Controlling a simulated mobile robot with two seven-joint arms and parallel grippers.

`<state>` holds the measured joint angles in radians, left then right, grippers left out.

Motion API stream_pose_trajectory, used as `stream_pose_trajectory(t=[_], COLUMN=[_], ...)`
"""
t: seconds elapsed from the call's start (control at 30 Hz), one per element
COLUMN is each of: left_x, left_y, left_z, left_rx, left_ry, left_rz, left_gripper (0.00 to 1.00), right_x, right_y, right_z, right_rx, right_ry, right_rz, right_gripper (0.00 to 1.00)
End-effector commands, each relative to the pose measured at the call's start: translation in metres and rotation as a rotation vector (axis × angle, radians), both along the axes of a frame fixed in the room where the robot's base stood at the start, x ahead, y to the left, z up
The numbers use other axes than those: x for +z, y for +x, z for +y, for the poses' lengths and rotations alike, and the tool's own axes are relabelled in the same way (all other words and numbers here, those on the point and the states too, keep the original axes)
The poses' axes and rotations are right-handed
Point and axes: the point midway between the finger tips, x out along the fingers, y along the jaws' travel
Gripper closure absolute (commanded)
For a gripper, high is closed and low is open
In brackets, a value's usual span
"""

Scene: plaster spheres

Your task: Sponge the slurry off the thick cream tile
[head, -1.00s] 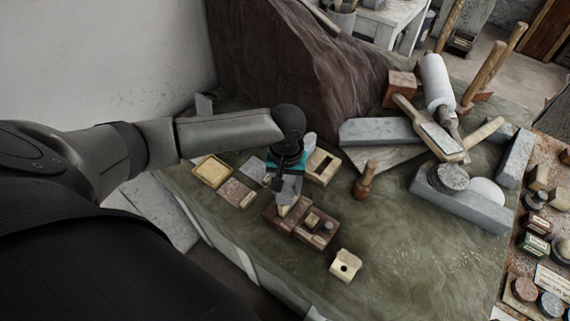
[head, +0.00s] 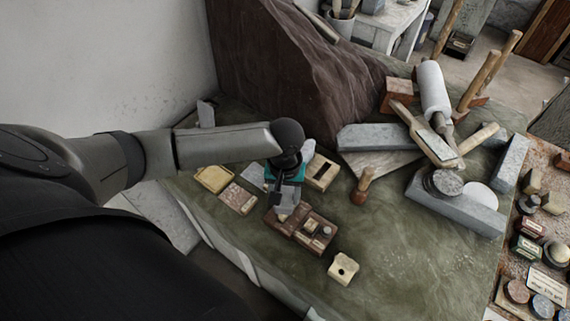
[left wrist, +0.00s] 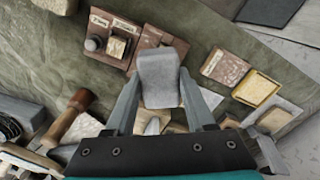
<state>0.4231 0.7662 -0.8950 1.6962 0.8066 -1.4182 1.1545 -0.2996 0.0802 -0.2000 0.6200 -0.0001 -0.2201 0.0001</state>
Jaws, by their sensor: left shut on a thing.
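My left gripper (head: 283,201) is shut on a pale grey, round-edged block, which looks like the sponge (left wrist: 159,78); it is between both fingers in the left wrist view. In the head view the arm partly hides it, just over the left end of a brown compartment tray (head: 302,240). A cream tile (head: 214,178), pale yellow at its edges with a duller top, lies left of the gripper; it also shows in the left wrist view (left wrist: 257,88). A pinkish-brown speckled tile (head: 238,198) lies beside it. My right gripper is not in view.
A cream block with a hole (head: 343,269) sits in front of the tray. A wooden box (head: 321,171) and a wooden-handled tool (head: 361,188) stand behind and right. Stone slabs and mallets fill the far right. Green cloth at front right is mostly clear.

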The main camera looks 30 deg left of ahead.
Motion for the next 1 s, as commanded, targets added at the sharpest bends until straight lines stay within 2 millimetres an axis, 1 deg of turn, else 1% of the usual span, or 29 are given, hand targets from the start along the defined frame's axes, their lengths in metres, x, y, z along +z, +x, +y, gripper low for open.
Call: stream_pose_trajectory(t=[0.13, 0.57, 1.0], left_x=[-0.0016, -0.0018, -0.0100], left_y=[0.0028, 0.0026, 0.0025], left_z=[-0.0002, 0.0001, -0.0003], left_rx=[0.002, 0.000, 0.000], left_ry=[-0.001, 0.000, -0.001], left_rz=[0.000, 0.000, 0.000], left_gripper=[0.90, 0.90, 0.90], right_x=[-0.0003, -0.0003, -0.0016], right_y=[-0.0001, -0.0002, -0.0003], right_z=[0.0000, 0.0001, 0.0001], right_rx=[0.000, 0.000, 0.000], right_ry=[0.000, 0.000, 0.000], right_rz=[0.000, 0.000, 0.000], right_gripper=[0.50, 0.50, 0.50])
